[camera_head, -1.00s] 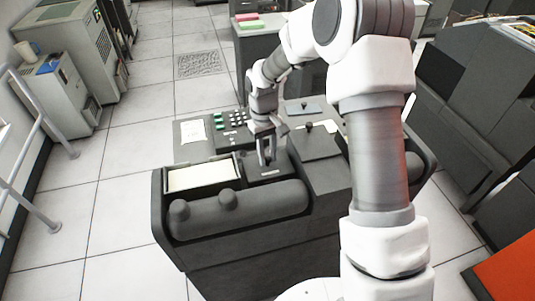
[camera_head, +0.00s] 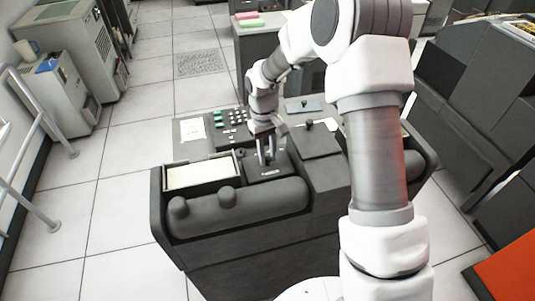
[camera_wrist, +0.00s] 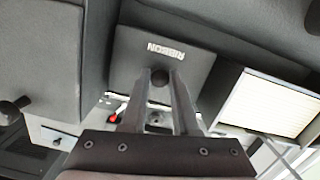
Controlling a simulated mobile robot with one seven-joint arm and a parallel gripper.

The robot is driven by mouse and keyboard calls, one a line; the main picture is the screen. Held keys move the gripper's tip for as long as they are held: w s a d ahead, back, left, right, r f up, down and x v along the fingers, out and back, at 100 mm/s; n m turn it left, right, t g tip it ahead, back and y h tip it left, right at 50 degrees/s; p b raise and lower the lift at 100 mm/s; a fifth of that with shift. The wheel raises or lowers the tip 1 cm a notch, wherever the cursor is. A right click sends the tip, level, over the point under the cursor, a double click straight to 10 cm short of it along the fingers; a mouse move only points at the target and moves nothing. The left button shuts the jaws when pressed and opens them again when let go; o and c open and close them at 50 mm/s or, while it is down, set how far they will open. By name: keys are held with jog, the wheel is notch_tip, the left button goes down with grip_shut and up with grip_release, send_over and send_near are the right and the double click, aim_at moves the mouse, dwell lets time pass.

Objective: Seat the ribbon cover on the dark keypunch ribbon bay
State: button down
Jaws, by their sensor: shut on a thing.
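My gripper (camera_head: 266,158) is shut on the small dark knob (camera_wrist: 159,77) of the ribbon cover. The ribbon cover (camera_head: 284,168) is a dark flat plate; in the wrist view (camera_wrist: 190,52) it shows the word RIBBON. It lies over the ribbon bay of the dark keypunch (camera_head: 235,252), behind the thick rounded front bar. In the wrist view, metal parts and a red spot of the bay (camera_wrist: 116,104) show beyond the cover's edge, between and beside my fingers. I cannot tell whether the cover touches the bay's rim.
A card tray (camera_head: 155,182) with pale cards stands just left of the cover. A dark panel with a knob (camera_head: 318,143) is close on the right. The keyboard (camera_head: 233,127) lies behind.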

aim_at(268, 158)
jog(key=shift+f, duration=0.3)
dwell(0.4)
jog(key=c, duration=0.6)
grip_release()
jog(key=shift+o, duration=0.4)
jog(key=o, duration=0.3)
jog(key=shift+r, duration=0.1)
jog(key=shift+r+p, duration=2.75)
jog(key=shift+r, duration=1.65)
jog(key=shift+r, duration=0.1)
